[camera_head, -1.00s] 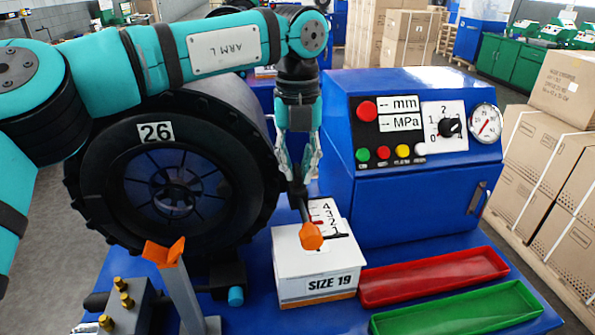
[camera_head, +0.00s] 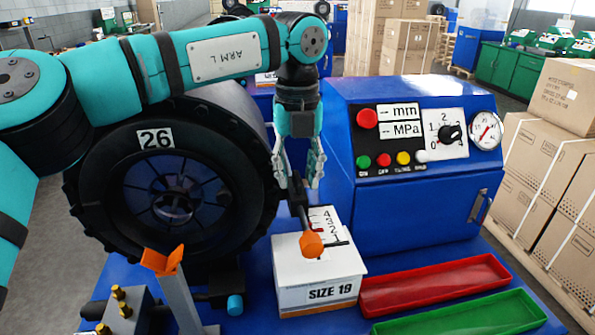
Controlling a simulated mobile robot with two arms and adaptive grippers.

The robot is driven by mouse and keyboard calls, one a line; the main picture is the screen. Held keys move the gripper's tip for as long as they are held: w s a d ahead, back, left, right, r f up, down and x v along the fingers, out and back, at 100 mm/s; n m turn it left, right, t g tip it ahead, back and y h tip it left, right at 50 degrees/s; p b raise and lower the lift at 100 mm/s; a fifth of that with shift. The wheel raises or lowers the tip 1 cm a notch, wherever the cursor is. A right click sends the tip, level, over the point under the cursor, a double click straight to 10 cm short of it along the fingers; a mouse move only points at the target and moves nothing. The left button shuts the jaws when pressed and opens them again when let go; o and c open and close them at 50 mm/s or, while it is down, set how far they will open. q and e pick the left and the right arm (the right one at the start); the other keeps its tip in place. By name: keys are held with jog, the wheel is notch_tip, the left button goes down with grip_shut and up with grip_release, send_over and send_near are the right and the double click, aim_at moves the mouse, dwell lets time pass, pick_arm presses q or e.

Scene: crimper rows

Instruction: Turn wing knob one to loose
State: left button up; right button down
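No part that I can surely call wing knob one shows. An orange wing-shaped piece (camera_head: 163,262) tops a grey post at the front left. A dark lever with an orange end knob (camera_head: 311,244) stands at the white box marked SIZE 19 (camera_head: 318,268), beside a scale with numbers. My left gripper (camera_head: 299,182) points down above and behind that box, its fingers spread. The lever's upper end shows near the fingertips; I cannot tell whether they touch. My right gripper is not in view.
A large black wheel marked 26 (camera_head: 150,215) stands left of the gripper. A blue control cabinet (camera_head: 420,205) stands to the right. A red tray (camera_head: 435,283) and a green tray (camera_head: 465,315) lie in front. Brass fittings (camera_head: 121,302) sit at the lower left.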

aim_at(297, 176)
pick_arm(q)
notch_tip(297, 176, up, 12)
dwell(0.6)
